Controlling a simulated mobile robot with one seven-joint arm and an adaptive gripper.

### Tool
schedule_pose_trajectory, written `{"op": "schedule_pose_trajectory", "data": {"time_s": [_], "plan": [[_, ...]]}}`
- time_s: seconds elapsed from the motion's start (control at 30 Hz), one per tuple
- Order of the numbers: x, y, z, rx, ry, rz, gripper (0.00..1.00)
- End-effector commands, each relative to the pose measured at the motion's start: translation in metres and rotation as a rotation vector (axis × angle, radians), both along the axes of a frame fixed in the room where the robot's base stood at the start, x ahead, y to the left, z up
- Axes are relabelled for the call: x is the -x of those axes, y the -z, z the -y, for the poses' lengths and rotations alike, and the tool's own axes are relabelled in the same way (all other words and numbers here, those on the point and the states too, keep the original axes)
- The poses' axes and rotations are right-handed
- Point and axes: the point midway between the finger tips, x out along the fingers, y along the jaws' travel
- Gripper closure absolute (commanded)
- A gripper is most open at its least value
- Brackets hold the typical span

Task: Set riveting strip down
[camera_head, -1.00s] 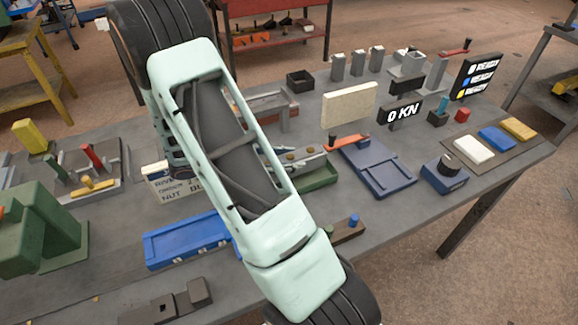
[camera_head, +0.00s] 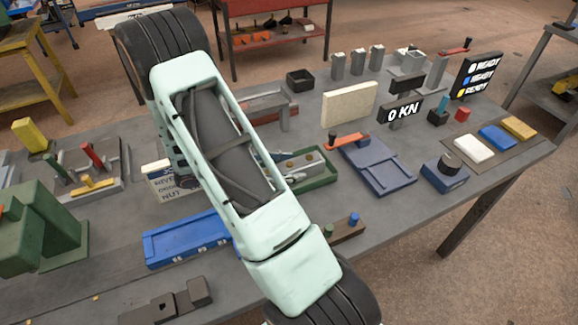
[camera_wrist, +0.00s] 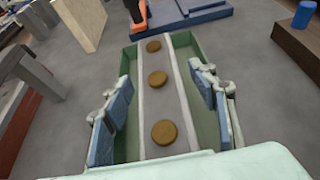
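The riveting strip (camera_wrist: 157,105) is a grey flat bar with several round brass rivets. It lies lengthwise in a green tray (camera_wrist: 207,125) in the wrist view. In the head view the strip (camera_head: 301,160) and the tray (camera_head: 320,181) are partly hidden behind my arm. My gripper (camera_wrist: 163,80) is open, with its blue finger pads on either side of the strip. Visible gaps separate the pads from the strip. The strip's near end is hidden by my gripper's body.
A blue fixture with an orange-handled lever (camera_head: 378,166) stands just beyond the tray. A cream panel (camera_head: 349,104) stands behind. A brown block with pegs (camera_head: 346,231) and a blue tray (camera_head: 186,240) lie nearer. Some bare grey bench separates them.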

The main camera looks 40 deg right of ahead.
Motion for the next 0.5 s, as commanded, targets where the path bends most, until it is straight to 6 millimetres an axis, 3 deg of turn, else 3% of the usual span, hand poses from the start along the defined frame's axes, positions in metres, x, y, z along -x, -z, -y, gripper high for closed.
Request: {"op": "schedule_pose_trajectory", "data": {"time_s": [0.3, 0.5], "plan": [[0.000, -0.006, 0.000, 0.000, 0.000, 0.000, 0.47], [-0.009, -0.016, -0.033, 0.001, -0.004, 0.003, 0.47]]}}
